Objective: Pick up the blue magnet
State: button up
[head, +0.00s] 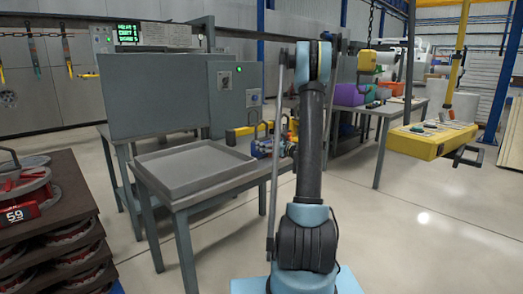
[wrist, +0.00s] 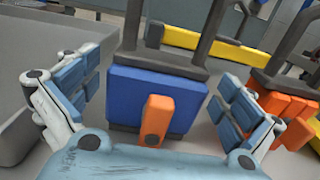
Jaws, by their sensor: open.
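The blue magnet (wrist: 126,96) is a blue block with an orange lever on its near face and a dark upright handle, in the middle of the wrist view. My gripper (wrist: 158,84) is open, with one blue-padded finger to the left of the blue magnet and one to its right. I see gaps on both sides, so it does not look gripped. In the head view that end of the table is small and partly behind my arm, so the magnet is hard to make out there.
An orange magnet (wrist: 283,104) stands close to the right finger. A yellow one (wrist: 205,42) lies behind. A grey tray (head: 190,166) fills the table's left part. A dark rack (head: 55,225) with red-and-grey items stands at the left.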

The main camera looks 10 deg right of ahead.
aim_at(261, 141)
jog(key=x, duration=0.3)
jog(key=shift+w+a, duration=0.15)
jog(key=shift+w, duration=0.25)
jog(key=c, duration=1.8)
jog(key=shift+r, duration=0.15)
jog(key=shift+r, duration=4.9)
